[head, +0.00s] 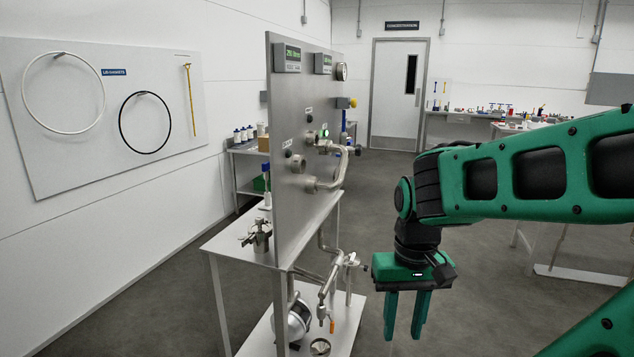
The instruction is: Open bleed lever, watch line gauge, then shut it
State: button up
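My gripper (404,332) hangs pointing down to the right of the steel panel (293,115). Its two fingers are apart with nothing between them, and it touches nothing. A small round dial gauge (341,72) sits at the panel's upper right edge, seen at a slant; its reading is too small to tell. Bent steel pipework (335,172) with black knobs is on the panel's right side. Lower pipework (327,285) carries valve fittings and a small orange-tipped part (332,326). I cannot tell which fitting is the bleed lever, or its position.
A steel table (228,244) and lower shelf hold a clamp-like fitting (259,236) and a round metal vessel (296,318). Floor between the stand and my gripper is clear. Benches stand farther back.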

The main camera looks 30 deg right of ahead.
aim_at(332, 322)
jog(key=z, duration=0.05)
jog(key=k, duration=0.9)
jog(key=z, duration=0.75)
jog(key=i, duration=1.05)
jog(key=k, duration=0.5)
jog(key=u, duration=0.45)
